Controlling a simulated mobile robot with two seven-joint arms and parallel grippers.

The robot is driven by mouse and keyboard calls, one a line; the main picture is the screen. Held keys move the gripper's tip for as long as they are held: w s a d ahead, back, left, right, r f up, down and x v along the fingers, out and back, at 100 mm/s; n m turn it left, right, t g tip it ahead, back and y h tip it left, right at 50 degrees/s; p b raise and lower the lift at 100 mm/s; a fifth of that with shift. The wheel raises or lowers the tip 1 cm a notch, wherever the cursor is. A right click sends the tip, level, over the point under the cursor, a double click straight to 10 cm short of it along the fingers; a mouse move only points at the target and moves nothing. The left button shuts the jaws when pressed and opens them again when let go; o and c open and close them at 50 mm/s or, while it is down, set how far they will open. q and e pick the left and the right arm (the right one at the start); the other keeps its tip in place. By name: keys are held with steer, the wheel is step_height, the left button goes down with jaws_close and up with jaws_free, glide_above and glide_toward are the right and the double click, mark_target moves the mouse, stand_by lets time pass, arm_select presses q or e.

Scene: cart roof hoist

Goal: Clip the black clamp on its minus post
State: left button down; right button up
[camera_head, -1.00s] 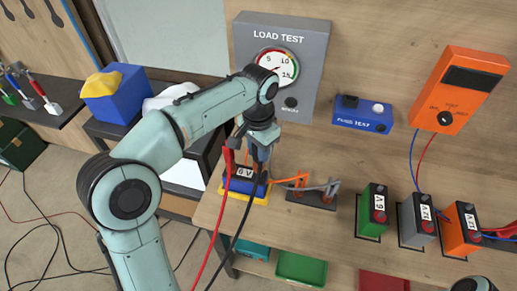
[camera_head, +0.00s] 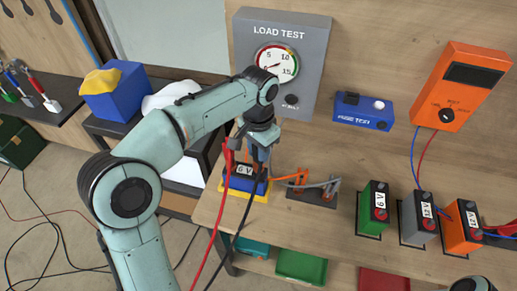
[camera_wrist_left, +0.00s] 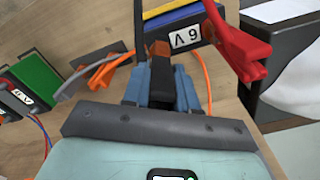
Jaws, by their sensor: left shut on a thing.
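The 6 V battery (camera_head: 240,182), blue with a black top, stands in a yellow tray (camera_head: 258,197) at the bench's left end. It also shows upside down in the left wrist view (camera_wrist_left: 168,24). My left gripper (camera_head: 262,158) is directly over the battery, pointing down. In the wrist view, its blue fingers (camera_wrist_left: 161,92) are shut on the black clamp (camera_wrist_left: 161,72), with the clamp's tip at the battery's edge. Whether its jaws grip the minus post is hidden. The red clamp (camera_wrist_left: 236,45) is at the battery's other end; it also shows in the head view (camera_head: 228,155). My right gripper is out of view.
Orange and grey clamps (camera_head: 300,180) lie just right of the battery. Green (camera_head: 372,205), grey (camera_head: 417,218) and orange (camera_head: 463,230) batteries stand further right. The load test meter (camera_head: 280,60) is behind. Red and black cables hang over the bench front.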

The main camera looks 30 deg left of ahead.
arm_select(q)
steer(key=shift+f+b, duration=0.35)
steer(key=shift+f, duration=0.55)
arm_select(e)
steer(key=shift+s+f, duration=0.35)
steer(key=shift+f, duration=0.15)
arm_select(q)
steer(key=c, duration=0.8)
jaws_free()
step_height(320, 180, up, 13)
steer(key=p, duration=0.3)
steer(key=shift+r, duration=0.2)
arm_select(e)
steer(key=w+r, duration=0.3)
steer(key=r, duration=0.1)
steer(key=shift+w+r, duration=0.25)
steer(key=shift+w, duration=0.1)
